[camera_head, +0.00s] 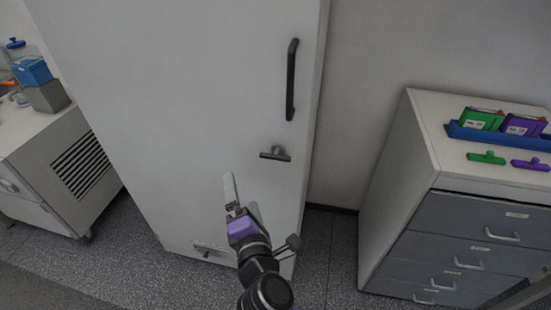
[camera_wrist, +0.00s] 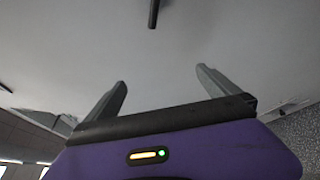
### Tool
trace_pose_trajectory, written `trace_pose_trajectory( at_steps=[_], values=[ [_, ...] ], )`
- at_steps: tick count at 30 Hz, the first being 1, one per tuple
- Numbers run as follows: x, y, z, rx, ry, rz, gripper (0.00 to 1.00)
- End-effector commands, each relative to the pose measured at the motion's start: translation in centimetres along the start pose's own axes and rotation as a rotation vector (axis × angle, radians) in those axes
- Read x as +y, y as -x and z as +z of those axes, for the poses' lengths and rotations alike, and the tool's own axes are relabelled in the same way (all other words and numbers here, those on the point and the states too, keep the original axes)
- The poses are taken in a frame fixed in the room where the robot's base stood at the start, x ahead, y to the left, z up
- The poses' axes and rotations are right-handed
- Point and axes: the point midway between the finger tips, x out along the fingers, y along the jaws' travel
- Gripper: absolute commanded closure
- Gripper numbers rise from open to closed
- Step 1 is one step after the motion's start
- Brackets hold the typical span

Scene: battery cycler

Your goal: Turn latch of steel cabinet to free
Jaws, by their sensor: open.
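The steel cabinet (camera_head: 190,110) is tall and pale grey, with its door closed. Its latch (camera_head: 275,154) is a short dark lever on a round mount, lying about horizontal, below a long dark vertical door handle (camera_head: 291,80). My gripper (camera_head: 241,195) is in front of the cabinet door, below and to the left of the latch, apart from it. In the wrist view my gripper (camera_wrist: 161,85) is open and empty, with two grey fingers facing the pale door surface. A dark bar end (camera_wrist: 153,14) shows at the top there; I cannot tell which part it is.
A drawer unit (camera_head: 400,150) stands at the right, with a blue tray (camera_head: 470,134) and green (camera_head: 486,157) and purple (camera_head: 530,165) handle-like pieces on top. A pale vented unit (camera_head: 70,165) stands at the left. Speckled floor (camera_head: 335,260) is clear between cabinet and drawers.

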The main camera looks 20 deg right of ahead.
Motion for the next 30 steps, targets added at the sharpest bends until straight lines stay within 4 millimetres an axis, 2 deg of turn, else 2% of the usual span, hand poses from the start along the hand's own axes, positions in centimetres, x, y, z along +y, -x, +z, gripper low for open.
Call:
trace_pose_trajectory(
  at_steps=[1, 3, 5, 9, 12, 16, 20, 30],
  values=[
    [1.2, -1.7, 0.4, -0.053, 0.136, -0.007, 0.0],
    [1.9, -3.2, 1.5, -0.135, 0.354, -0.046, 0.0],
    [2.2, -4.0, 2.5, -0.199, 0.524, -0.091, 0.0],
    [0.4, -3.8, 5.0, -0.302, 0.863, -0.233, 0.0],
    [-0.5, -3.1, 6.5, -0.341, 1.022, -0.314, 0.0],
    [-0.8, -2.7, 7.2, -0.347, 1.118, -0.365, 0.0],
    [-0.8, -3.3, 7.6, -0.345, 1.142, -0.372, 0.0],
    [-1.3, -7.7, 9.8, -0.344, 1.139, -0.371, 0.0]
  ],
)
